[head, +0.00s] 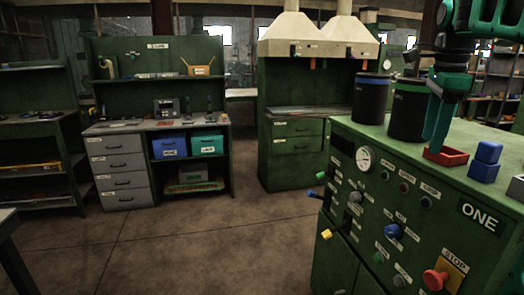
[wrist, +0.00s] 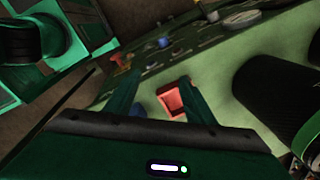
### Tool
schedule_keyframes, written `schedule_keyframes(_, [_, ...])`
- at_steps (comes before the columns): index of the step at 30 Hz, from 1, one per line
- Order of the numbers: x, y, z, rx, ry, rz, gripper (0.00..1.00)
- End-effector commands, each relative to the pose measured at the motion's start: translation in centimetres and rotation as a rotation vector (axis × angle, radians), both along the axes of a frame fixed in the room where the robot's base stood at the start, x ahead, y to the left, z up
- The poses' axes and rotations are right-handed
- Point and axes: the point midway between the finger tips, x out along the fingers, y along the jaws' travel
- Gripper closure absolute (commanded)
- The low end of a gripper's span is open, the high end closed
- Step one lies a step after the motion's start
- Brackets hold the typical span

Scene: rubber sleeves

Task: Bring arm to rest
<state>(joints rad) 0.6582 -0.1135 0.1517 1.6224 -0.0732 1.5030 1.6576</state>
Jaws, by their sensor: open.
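My gripper (head: 436,136) hangs from my green arm (head: 483,20) at the upper right of the head view, fingers pointing down over the green machine top. In the wrist view my gripper (wrist: 158,80) shows two dark green fingers apart, with nothing held between them. A small red tray (head: 452,158) is by the fingertips in the head view; whether they touch it I cannot tell. In the wrist view the red tray (wrist: 171,100) shows near the right finger and looks empty.
Two dark cylinders, one with a blue band (head: 371,98) and one with a green band (head: 408,108), stand left of my gripper. The green machine (head: 345,200) carries a gauge, knobs and a red stop button (head: 434,279). Open floor (head: 190,245) lies left.

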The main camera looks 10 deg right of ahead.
Motion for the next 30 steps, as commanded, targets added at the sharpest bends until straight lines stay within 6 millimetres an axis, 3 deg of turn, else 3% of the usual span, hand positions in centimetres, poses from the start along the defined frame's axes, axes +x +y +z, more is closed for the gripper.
schedule_keyframes(1, [0.2, 1.9, -1.7, -0.015, -0.006, 0.136, 0.51])
schedule_keyframes(8, [0.7, 8.1, -9.2, -0.122, -0.039, 0.761, 0.51])
schedule_keyframes(15, [-0.9, 13.8, -16.3, -0.254, -0.072, 1.354, 0.51])
schedule_keyframes(21, [-2.4, 16.3, -19.7, -0.331, -0.086, 1.644, 0.51])
schedule_keyframes(30, [-4.4, 18.7, -23.1, -0.418, -0.101, 1.93, 0.51])
